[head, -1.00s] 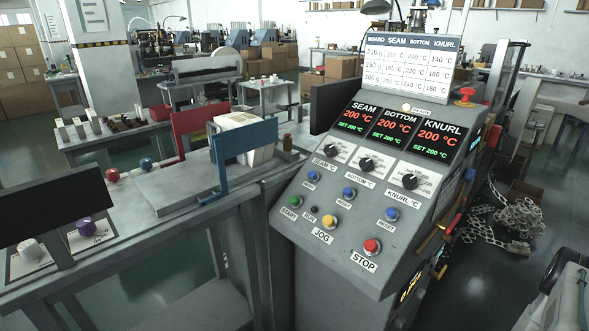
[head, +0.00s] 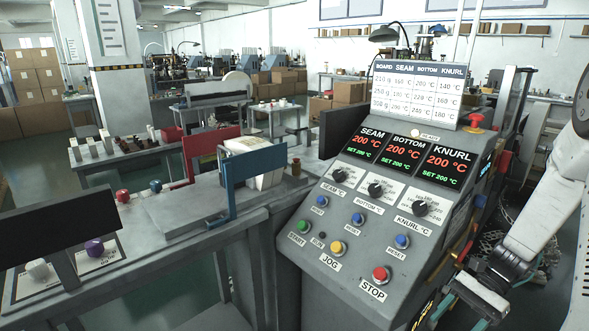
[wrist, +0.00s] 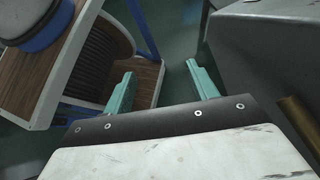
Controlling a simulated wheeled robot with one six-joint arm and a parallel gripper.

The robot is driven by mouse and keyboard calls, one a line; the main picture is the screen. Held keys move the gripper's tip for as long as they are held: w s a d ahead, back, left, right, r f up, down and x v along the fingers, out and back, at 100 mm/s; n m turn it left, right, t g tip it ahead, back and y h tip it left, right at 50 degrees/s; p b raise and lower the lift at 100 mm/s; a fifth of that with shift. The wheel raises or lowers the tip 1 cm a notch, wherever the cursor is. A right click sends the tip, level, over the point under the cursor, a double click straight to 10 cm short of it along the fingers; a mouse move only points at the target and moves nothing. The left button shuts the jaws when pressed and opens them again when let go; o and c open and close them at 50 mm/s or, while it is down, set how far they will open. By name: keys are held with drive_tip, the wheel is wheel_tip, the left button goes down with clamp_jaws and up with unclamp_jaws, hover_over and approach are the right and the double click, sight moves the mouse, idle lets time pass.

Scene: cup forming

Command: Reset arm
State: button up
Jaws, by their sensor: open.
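My gripper (head: 456,308) is at the lower right of the head view, beside the right side of the control panel, pointing down. My white arm comes in from the right edge. In the wrist view my gripper (wrist: 160,82) shows two teal fingers spread wide apart. The grey control panel (head: 330,255) has three red 200 °C displays, SEAM, BOTTOM and KNURL, each set to 200 °C. Below them are three black knobs, blue buttons, a green START button (head: 303,226), a yellow JOG button (head: 338,247) and a red STOP button (head: 381,273).
A grey worktable (head: 110,262) left of the panel carries a white stack (head: 255,147) between red and blue plates. In the wrist view, a wood-topped stand (wrist: 50,80) is at left and a grey machine body (wrist: 265,45) at right. Floor shows between them.

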drive_tip(key=s+a+r+n+t+h, duration=0.2)
drive_tip(key=s+a+r+n+h, duration=0.1)
drive_tip(key=r, duration=0.5)
drive_tip(key=s+a+r+n+t+h, duration=0.1)
drive_tip(key=s+a+r+n+h, duration=0.2)
drive_tip(key=s+r+n, duration=0.3)
drive_tip(key=s+a+r+n+t+h, duration=0.2)
drive_tip(key=s+a+r+n+h, duration=0.2)
drive_tip(key=r, duration=0.5)
drive_tip(key=shift+s+a+r+n+t, duration=0.3)
drive_tip(key=shift+s+a+n, duration=0.1)
drive_tip(key=shift+s+a, duration=0.2)
idle(0.5)
